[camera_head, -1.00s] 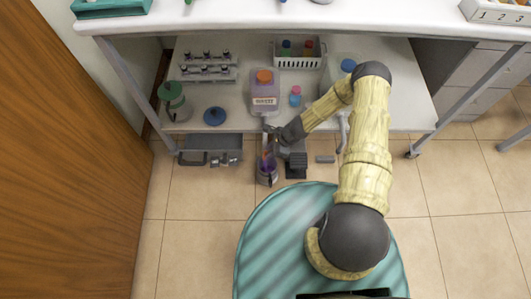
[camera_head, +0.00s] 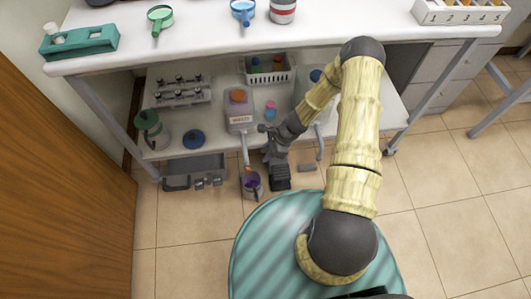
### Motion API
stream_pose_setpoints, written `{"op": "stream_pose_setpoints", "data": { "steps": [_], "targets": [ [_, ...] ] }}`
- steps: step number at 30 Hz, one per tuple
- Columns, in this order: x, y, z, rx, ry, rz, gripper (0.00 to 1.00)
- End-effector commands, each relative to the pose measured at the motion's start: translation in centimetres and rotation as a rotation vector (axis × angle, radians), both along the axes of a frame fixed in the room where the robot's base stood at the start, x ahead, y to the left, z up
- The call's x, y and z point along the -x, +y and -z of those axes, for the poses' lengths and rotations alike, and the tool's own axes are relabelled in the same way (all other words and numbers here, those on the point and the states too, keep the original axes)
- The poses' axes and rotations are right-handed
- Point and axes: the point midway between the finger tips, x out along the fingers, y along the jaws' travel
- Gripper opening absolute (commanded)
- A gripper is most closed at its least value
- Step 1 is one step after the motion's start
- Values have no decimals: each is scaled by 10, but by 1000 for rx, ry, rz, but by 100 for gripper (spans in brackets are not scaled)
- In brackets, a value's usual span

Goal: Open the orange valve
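A translucent purple container (camera_head: 240,118) with an orange cap (camera_head: 237,96) and a white label stands at the front of the lower shelf. A pale spout (camera_head: 246,150) hangs from its front over the shelf edge. A small orange piece (camera_head: 248,172), which may be the valve, shows low at the spout's end, too small to read its setting. A beaker with purple content (camera_head: 252,186) is right below it. My gripper (camera_head: 266,130) is just right of the container's lower front and the spout, seemingly apart from the orange piece. Its fingers are too small to tell open from shut.
A white basket (camera_head: 267,77), a vial rack (camera_head: 180,97), a green-topped flask (camera_head: 149,124) and a blue-topped vessel (camera_head: 194,139) share the shelf. The tabletop (camera_head: 330,27) overhangs above; a wooden door (camera_head: 60,200) stands left.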

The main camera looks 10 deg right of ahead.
Motion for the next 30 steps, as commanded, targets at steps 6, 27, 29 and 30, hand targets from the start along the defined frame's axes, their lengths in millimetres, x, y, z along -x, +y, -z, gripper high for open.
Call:
{"op": "stream_pose_setpoints", "data": {
  "steps": [6,27,29,30],
  "targets": [
    [-3,-3,-17,21,-38,-68,36],
    [25,-32,-232,330,-400,-930,36],
    [33,-34,-250,358,-423,-1002,36],
    [39,-36,-261,377,-437,-1047,36]
  ]
}}
